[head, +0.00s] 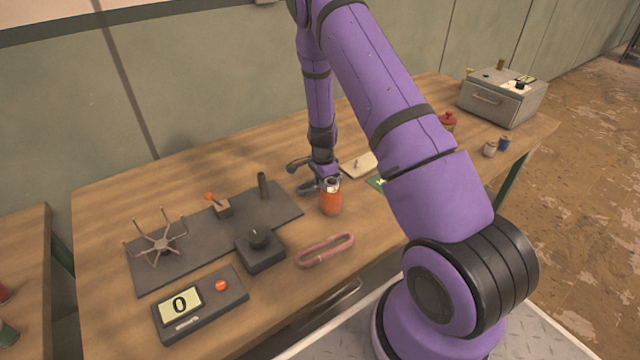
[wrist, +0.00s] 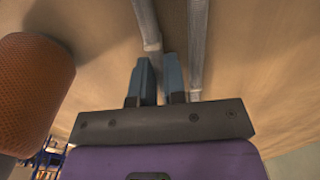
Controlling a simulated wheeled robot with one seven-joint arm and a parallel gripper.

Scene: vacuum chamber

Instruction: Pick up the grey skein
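The grey skein (wrist: 197,45) shows as two long pale grey strands in the wrist view, against the wooden table top. In the head view, the grey skein (head: 298,163) shows only as dark grey curved ends beside my gripper. My gripper (wrist: 159,75) has its two blue-grey fingers close together, with the left strand in the narrow gap between them. The other strand runs outside, right of the right finger. The fingers appear shut on the left strand. In the head view my gripper (head: 318,183) is low at the table, behind the orange jar.
The orange jar (head: 330,199) stands close to my gripper and also shows in the wrist view (wrist: 35,90). A pink skein (head: 325,250) lies in front. A metal box (head: 500,97) stands far right.

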